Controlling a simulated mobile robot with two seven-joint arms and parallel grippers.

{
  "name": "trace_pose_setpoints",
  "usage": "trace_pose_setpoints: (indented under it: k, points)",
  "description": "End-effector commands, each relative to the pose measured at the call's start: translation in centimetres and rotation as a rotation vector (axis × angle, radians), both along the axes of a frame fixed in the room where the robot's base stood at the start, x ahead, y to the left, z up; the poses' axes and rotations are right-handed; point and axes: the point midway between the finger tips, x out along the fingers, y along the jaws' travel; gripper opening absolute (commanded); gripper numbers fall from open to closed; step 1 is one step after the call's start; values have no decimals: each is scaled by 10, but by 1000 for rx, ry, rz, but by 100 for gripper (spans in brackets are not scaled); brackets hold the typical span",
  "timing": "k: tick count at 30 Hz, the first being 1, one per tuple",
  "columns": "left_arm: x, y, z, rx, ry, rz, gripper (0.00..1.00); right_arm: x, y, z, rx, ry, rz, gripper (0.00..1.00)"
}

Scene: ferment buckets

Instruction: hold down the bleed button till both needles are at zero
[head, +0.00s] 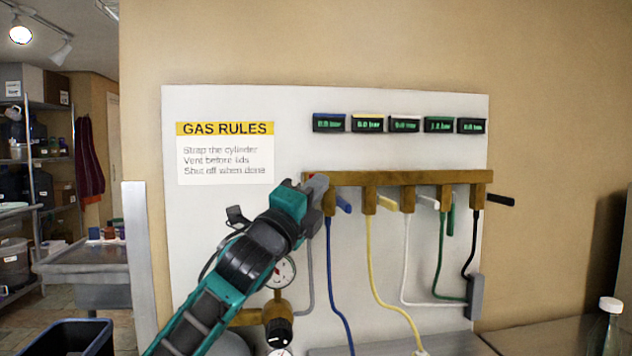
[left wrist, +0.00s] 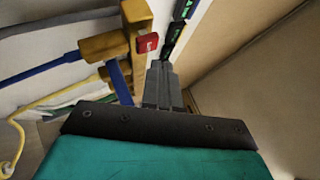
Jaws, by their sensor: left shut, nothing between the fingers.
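The red bleed button (left wrist: 147,43) sits on the end of the brass manifold (head: 400,178); in the head view my gripper mostly covers it. My left gripper (head: 318,185) is shut and empty at the manifold's left end. In the left wrist view its fingertips (left wrist: 160,68) are just beside the button; I cannot tell whether they touch it. A round dial gauge (head: 284,272) is partly hidden behind my left arm; its needle cannot be read surely. A second dial (head: 280,352) is cut off by the bottom edge. My right gripper is not in view.
Blue (head: 343,203), yellow (head: 387,204), white (head: 428,201) and black (head: 500,200) valve handles stick out; the green handle (head: 450,222) hangs down. Hoses hang below. Small displays (head: 328,123) line the board; the green-hose one (head: 439,125) seems above zero. A regulator knob (head: 279,332) is below.

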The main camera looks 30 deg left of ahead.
Motion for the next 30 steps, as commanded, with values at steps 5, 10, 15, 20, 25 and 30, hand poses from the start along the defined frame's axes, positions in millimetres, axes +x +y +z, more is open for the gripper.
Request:
trace_pose_setpoints:
  k: [5, 10, 15, 20, 25, 30]
  points:
    - [0, 0, 0, 0, 0, 0, 0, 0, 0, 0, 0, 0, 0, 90]
    - [0, 0, 0, 0, 0, 0, 0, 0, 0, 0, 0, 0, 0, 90]
    - [2, 2, 1, 1, 0, 0, 0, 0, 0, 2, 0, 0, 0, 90]
    - [6, 5, 1, 2, 1, 1, 0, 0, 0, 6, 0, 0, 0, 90]
    - [7, 5, 0, 1, 0, 0, 0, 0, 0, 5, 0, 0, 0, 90]
    - [7, 5, 0, 0, 0, 0, 0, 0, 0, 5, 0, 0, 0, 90]
